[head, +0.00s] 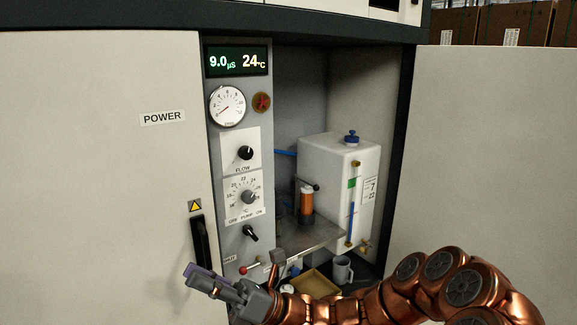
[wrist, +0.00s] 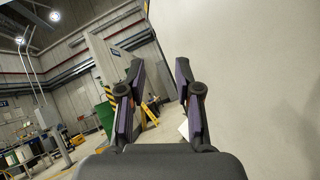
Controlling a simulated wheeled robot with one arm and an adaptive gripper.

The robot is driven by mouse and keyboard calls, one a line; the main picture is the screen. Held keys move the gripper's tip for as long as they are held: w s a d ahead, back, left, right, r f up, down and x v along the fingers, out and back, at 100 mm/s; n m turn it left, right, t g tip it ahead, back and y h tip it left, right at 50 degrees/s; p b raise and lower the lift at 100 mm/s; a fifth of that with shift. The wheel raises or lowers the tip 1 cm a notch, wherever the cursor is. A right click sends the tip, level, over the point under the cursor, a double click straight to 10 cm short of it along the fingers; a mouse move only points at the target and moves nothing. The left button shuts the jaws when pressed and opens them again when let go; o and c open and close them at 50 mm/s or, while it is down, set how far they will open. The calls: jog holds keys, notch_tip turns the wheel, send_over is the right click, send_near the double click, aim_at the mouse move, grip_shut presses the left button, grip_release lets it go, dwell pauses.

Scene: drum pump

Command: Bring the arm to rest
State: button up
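My gripper (head: 195,277) is at the lower left of the head view, in front of the cabinet's lower left door edge. My copper-coloured arm reaches to it from the lower right. In the wrist view the gripper's two fingers (wrist: 157,88) stand apart with nothing between them, so it is open and empty. The wrist camera looks along a pale panel on the right and out into the hall. Whether the fingers touch anything is not clear, but no contact shows.
The open cabinet holds a control panel (head: 237,160), a white tank (head: 337,185), an orange cylinder (head: 306,200) on a metal shelf (head: 315,236), a grey mug (head: 342,270) and a tan tray (head: 316,283). A dark door handle (head: 200,240) is just above my gripper. The wrist view shows open hall on the left.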

jog(key=s+d+r+n+g+h+p, duration=0.3)
jog(key=s+r+n+h+p, duration=0.2)
jog(key=s+n+h+p, duration=0.4)
jog(key=s+d+r+n+g+h+p, duration=0.4)
jog(key=s+n, duration=0.3)
jog(key=s, duration=0.5)
jog(key=d+r+n+t+h+p, duration=0.1)
jog(key=d+r+t+h+p, duration=0.1)
jog(key=d+p, duration=0.4)
jog(key=d+r+n+t+h+p, duration=0.2)
jog(key=d+h+p, duration=0.4)
jog(key=d, duration=0.5)
jog(key=d+r+n+t+h+p, duration=0.2)
jog(key=d+r+t+h+p, duration=0.2)
jog(key=d, duration=0.4)
jog(key=shift+s+d+t+p, duration=0.35)
jog(key=shift+t+p, duration=0.25)
jog(key=shift+p, duration=0.45)
